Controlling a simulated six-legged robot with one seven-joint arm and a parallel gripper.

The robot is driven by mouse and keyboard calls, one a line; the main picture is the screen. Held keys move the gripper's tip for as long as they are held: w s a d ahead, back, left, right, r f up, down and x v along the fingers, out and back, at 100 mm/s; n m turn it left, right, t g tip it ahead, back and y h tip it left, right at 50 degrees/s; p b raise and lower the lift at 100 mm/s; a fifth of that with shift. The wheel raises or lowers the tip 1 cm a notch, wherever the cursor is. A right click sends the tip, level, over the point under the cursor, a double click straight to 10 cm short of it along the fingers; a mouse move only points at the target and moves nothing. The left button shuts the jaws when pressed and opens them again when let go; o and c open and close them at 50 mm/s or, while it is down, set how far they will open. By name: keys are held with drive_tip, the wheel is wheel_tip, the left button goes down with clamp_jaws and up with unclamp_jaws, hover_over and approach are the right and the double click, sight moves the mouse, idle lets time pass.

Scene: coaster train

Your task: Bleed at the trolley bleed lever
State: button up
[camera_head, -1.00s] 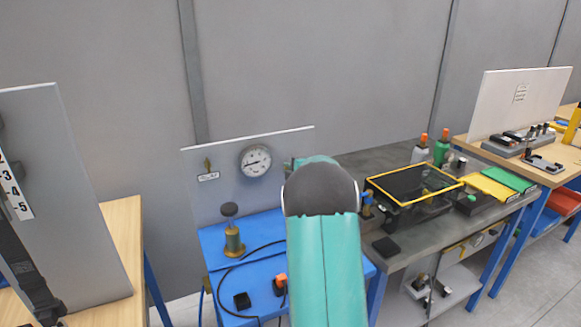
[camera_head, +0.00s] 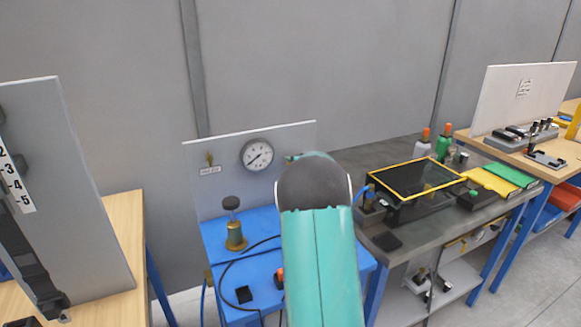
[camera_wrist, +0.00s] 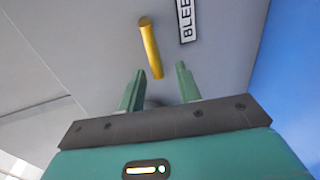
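In the wrist view a yellow rod-shaped lever (camera_wrist: 151,47) stands at a grey panel, beside a white label reading "BLEE", cut off by the frame edge (camera_wrist: 187,20). My gripper (camera_wrist: 159,68) is open. Its two green fingers stand either side of the lever's near end, with gaps showing; I cannot tell whether they touch it. In the head view my arm hides the gripper. The blue trolley (camera_head: 221,245) carries a grey back panel with a round gauge (camera_head: 257,154), its needle pointing lower left.
A brass fitting with a black knob (camera_head: 234,230) and a black cable are on the trolley. A grey bench with a yellow-framed tray (camera_head: 370,178) stands to the right. A wooden table with an upright grey board (camera_head: 75,180) is at the left.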

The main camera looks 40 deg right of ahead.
drive_tip(key=v, duration=1.4)
drive_tip(key=shift+w+r, duration=0.1)
drive_tip(key=shift+w, duration=0.05)
